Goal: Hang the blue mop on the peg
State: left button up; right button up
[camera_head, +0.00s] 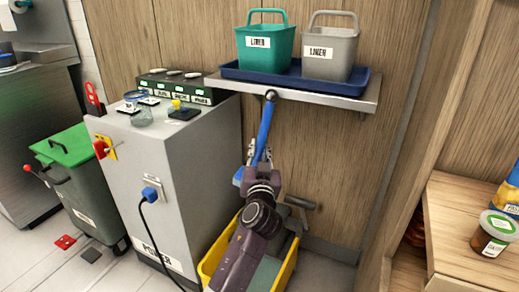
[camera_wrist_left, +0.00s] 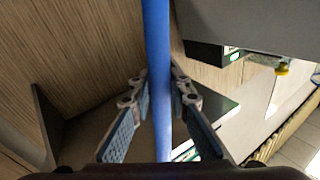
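The blue mop (camera_head: 265,128) stands nearly upright in front of the wooden wall, its dark-tipped top end at the front edge of the metal shelf. A blue part (camera_head: 238,176) shows lower, left of my gripper; the rest is hidden behind my arm. My left gripper (camera_head: 262,158) is around the handle below the shelf. In the left wrist view the blue handle (camera_wrist_left: 158,60) runs between the fingers (camera_wrist_left: 160,88), whose tips appear closed against it. I cannot make out the peg, or whether the mop's top touches one. My right gripper is not in view.
The metal shelf (camera_head: 365,97) holds a blue tray with a green bin (camera_head: 266,50) and a grey bin (camera_head: 330,55). A grey power cabinet (camera_head: 165,190) stands close on the left. A yellow bucket (camera_head: 288,270) is below. A wooden shelf unit (camera_head: 455,225) is right.

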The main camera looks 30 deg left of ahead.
pick_arm(q)
jog(key=o, duration=0.5)
jog(key=shift+f, duration=0.1)
